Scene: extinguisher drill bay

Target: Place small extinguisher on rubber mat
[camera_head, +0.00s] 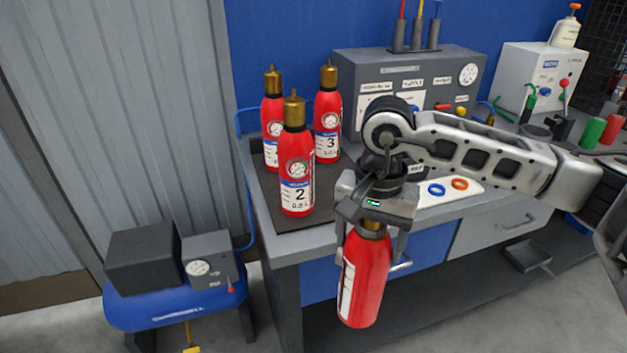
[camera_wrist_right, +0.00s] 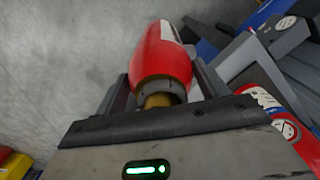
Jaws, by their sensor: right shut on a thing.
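My right gripper (camera_head: 371,222) is shut on the brass neck of a red small extinguisher (camera_head: 366,280). The extinguisher hangs upright from it in front of the bench's front edge, and it also shows between the fingers in the right wrist view (camera_wrist_right: 163,62). The dark rubber mat (camera_head: 268,190) lies on the left end of the bench. Three red extinguishers with brass tops stand on it: one labelled 2 (camera_head: 296,168) in front, one labelled 3 (camera_head: 328,125) behind right, and another (camera_head: 272,120) behind left. My forearm covers part of the bench. My left gripper is not in view.
A grey control box (camera_head: 405,75) stands at the back of the bench, with a white box (camera_head: 525,75) to its right. A white panel with rings (camera_head: 465,190) lies near the front edge. A blue compressor (camera_head: 170,300) stands on the floor at left.

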